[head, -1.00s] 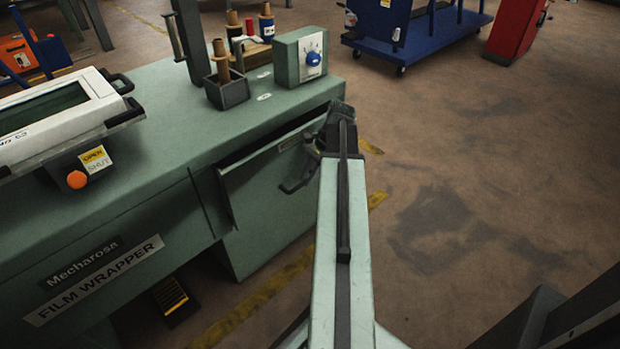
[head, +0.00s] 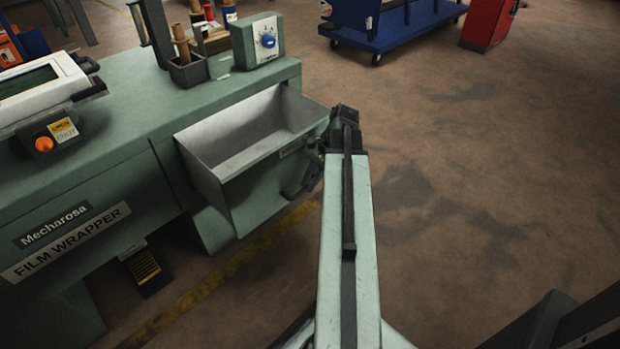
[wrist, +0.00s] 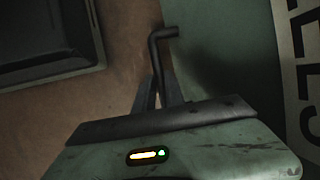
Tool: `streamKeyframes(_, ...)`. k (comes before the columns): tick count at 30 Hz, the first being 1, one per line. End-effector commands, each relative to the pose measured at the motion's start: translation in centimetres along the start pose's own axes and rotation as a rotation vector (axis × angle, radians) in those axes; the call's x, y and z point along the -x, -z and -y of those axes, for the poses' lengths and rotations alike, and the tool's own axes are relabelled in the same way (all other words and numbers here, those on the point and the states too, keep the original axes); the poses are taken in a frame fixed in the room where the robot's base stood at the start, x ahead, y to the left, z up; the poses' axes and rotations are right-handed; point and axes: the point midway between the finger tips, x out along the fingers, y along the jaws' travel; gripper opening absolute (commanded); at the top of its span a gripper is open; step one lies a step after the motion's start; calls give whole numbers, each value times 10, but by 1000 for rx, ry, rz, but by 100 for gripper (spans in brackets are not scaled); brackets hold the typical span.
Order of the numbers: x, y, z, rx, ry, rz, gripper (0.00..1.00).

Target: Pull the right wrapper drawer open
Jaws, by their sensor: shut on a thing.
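The right wrapper drawer (head: 248,178) stands well out of the green film wrapper (head: 110,150), showing a pale inside that looks empty. Its dark handle (head: 292,193) is on the front face, partly behind my arm. In the wrist view the handle (wrist: 161,36) is a dark bent bar running down between my fingers. My gripper (wrist: 158,92) is shut on the handle. In the head view the gripper is mostly hidden by my arm.
A control box with a blue knob (head: 268,42) and spools (head: 181,42) stand on the wrapper top. A blue cart (head: 392,28) and a red cabinet (head: 488,24) are farther back. The brown floor (head: 480,200) to the right is clear.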

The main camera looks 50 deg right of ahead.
Motion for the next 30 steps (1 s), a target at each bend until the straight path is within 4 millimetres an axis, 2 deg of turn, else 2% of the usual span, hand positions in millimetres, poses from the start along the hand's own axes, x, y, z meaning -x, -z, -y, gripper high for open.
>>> streamKeyframes(6, 0, 0, 2, 3, 0, -3, 0)
streamKeyframes(7, 0, 0, 2, 3, -1, -3, 17)
streamKeyframes(9, -1, -1, 3, 4, -1, -2, 36)
streamKeyframes(20, 1, -2, 4, 6, -2, -1, 36)
streamKeyframes(25, 21, -4, 5, 5, -2, -1, 36)
streamKeyframes(30, 55, -5, 6, 5, -1, -1, 36)
